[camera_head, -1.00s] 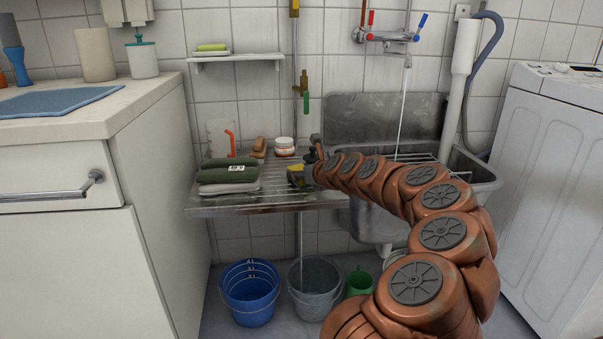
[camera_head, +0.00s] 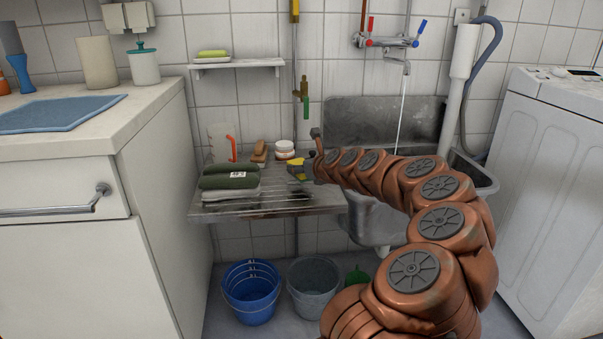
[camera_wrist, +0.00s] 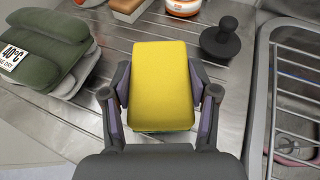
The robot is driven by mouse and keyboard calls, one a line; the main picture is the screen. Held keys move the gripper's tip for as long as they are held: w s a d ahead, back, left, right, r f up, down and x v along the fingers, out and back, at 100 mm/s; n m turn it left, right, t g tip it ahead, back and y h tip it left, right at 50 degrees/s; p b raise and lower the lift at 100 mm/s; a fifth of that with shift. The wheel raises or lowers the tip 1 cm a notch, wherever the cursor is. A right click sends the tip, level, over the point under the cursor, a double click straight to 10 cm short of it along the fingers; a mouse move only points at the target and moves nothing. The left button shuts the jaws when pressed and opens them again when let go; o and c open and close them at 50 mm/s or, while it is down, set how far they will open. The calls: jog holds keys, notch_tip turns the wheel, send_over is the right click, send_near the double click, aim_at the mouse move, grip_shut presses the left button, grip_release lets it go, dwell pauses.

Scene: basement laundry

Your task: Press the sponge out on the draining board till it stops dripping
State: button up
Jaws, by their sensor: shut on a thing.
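A yellow sponge (camera_wrist: 160,82) with a thin green underside is held between the two dark fingers of my gripper (camera_wrist: 161,95). It also shows small in the head view (camera_head: 296,167), at the right part of the metal draining board (camera_head: 275,205). The sponge is over the ribbed board; I cannot tell whether it touches it. It looks full and little squeezed. No drips from it can be made out.
Folded green cloths (camera_head: 229,181) lie left of the sponge. A brush (camera_head: 259,152), a white jar (camera_head: 284,148) and a dark plug (camera_wrist: 220,42) are behind it. The sink (camera_head: 470,176) with running tap (camera_head: 398,62) is right. A blue bucket (camera_head: 251,290) and grey bucket (camera_head: 314,290) stand below.

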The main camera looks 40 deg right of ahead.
jog(key=shift+r+p, duration=1.55)
jog(key=shift+r, duration=0.05)
